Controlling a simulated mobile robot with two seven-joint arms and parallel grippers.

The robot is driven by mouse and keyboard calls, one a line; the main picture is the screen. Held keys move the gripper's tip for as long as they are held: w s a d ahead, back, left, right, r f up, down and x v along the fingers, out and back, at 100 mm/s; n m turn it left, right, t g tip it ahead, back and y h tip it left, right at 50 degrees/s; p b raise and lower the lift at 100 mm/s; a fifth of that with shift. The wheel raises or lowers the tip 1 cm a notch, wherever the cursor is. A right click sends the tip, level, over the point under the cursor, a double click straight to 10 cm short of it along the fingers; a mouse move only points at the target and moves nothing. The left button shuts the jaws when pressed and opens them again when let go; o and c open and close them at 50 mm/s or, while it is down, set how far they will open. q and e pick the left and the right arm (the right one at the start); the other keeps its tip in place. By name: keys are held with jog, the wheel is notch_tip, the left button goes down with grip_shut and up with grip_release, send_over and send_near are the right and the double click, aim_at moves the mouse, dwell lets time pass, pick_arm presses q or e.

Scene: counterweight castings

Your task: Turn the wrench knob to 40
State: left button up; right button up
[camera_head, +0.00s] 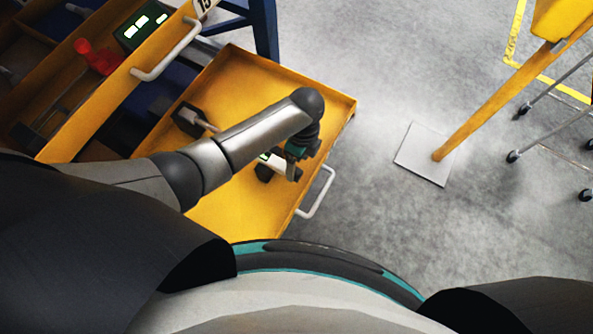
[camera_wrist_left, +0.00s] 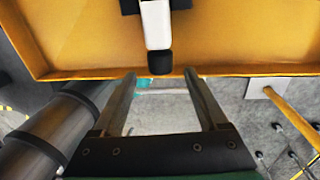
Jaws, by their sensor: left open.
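The wrench lies in the open yellow drawer (camera_head: 235,75). In the head view its dark head and pale shaft (camera_head: 203,122) show at the left, and my left arm hides its middle. In the left wrist view its white handle (camera_wrist_left: 157,25) runs down from a dark block to a black knob end (camera_wrist_left: 159,62). My left gripper (camera_wrist_left: 160,74) is open and empty, with its fingertips on either side of the line of the knob. I cannot tell the depth gap. In the head view the left gripper (camera_head: 291,174) is over the drawer's right part. Number markings are not readable.
The drawer has a grey handle (camera_head: 318,192) at its front. A higher yellow drawer (camera_head: 112,88) with red and dark tools is at upper left. A yellow post on a pale base plate (camera_head: 420,160) and wheeled stands are to the right. Grey floor between is clear.

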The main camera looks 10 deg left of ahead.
aim_at(297, 171)
pick_arm(q)
jog(key=f, duration=0.1)
jog(key=f+b, duration=0.1)
jog(key=f, duration=0.2)
jog(key=shift+s+a+f, duration=0.1)
jog(key=shift+s+f, duration=0.2)
jog(key=shift+f, duration=0.1)
grip_shut()
dwell(0.3)
